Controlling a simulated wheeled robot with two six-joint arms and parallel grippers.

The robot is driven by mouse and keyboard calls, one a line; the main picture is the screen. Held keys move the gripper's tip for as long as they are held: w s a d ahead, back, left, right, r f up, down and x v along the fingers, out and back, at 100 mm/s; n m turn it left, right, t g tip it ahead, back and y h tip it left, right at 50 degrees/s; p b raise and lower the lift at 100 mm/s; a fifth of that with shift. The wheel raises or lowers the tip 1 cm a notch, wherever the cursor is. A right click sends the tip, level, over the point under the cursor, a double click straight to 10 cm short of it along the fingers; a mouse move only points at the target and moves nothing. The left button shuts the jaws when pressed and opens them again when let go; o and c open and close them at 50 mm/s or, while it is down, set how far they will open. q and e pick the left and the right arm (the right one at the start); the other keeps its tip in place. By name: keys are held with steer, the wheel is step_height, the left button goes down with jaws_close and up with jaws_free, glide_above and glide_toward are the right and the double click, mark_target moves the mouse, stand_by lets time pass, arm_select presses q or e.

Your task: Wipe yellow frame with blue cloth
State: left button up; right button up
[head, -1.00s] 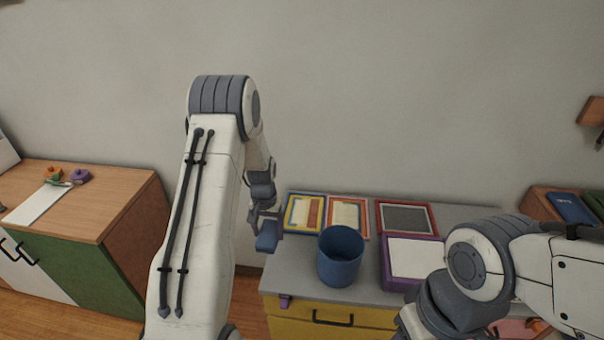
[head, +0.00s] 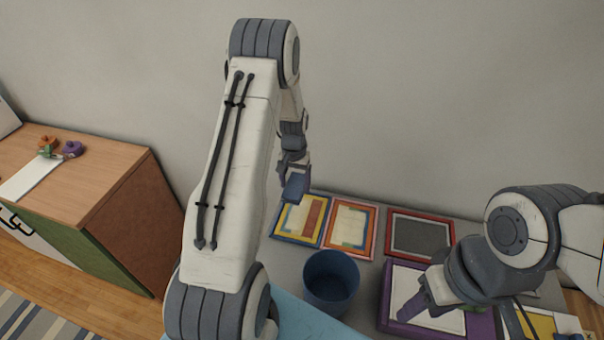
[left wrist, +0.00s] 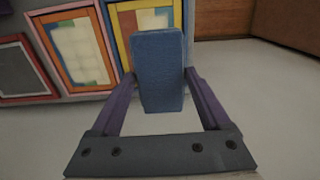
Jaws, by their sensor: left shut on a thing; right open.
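The blue cloth (head: 296,187), a small thick block-like pad, is held by my left gripper (head: 293,172). In the left wrist view the cloth (left wrist: 158,75) sits between the two purple fingers (left wrist: 160,95). The yellow frame (head: 284,222), with a blue outer edge, lies flat on the grey top, just below the cloth in the head view. In the left wrist view the cloth hides part of the yellow frame (left wrist: 117,25). I cannot tell whether they touch. My right gripper (head: 412,305) is open over the white panel of a purple-edged box.
An orange frame (head: 371,232) lies right beside the yellow frame, and a red frame (head: 391,216) further right. A blue bin (head: 331,286) stands in front of them. The purple-edged box (head: 387,300) is to its right. A wall is behind.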

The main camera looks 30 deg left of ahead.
arm_select(q)
steer(key=shift+w+f+b, duration=0.1)
steer(key=shift+f+b, duration=0.45)
steer(key=shift+f, duration=0.25)
step_height(320, 180, down, 9)
steer(key=b, duration=0.6)
steer(key=shift+f, duration=0.1)
steer(key=shift+f+b, duration=0.6)
steer(key=shift+b, duration=0.1)
steer(key=shift+w, duration=0.1)
